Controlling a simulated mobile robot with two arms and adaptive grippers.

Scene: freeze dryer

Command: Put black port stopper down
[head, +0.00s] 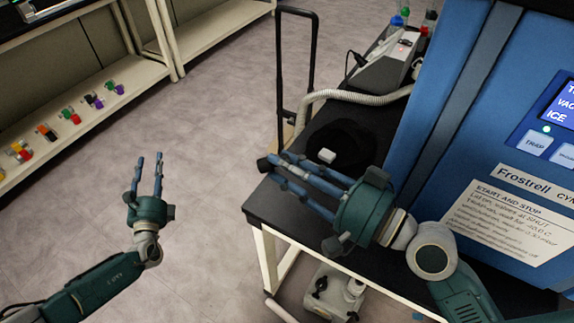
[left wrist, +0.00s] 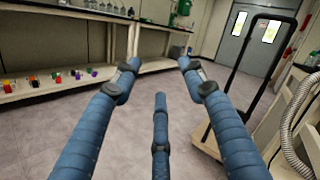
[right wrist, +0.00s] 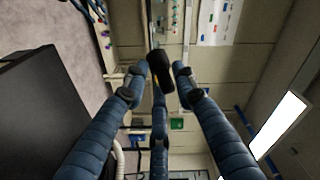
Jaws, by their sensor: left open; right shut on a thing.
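The black port stopper (head: 263,165) is a small dark cylinder at the fingertips of my right gripper (head: 277,165). The right wrist view shows the stopper (right wrist: 160,68) pinched between the fingers of the right gripper (right wrist: 156,80). In the head view it appears over the left edge of the black bench top (head: 268,205); its height above the top is hard to tell. My left gripper (head: 148,162) is open and empty, over the floor left of the bench. It is also empty in the left wrist view (left wrist: 157,85).
The blue freeze dryer (head: 440,110) stands right. A black-handled trolley (head: 281,60) is behind the bench.

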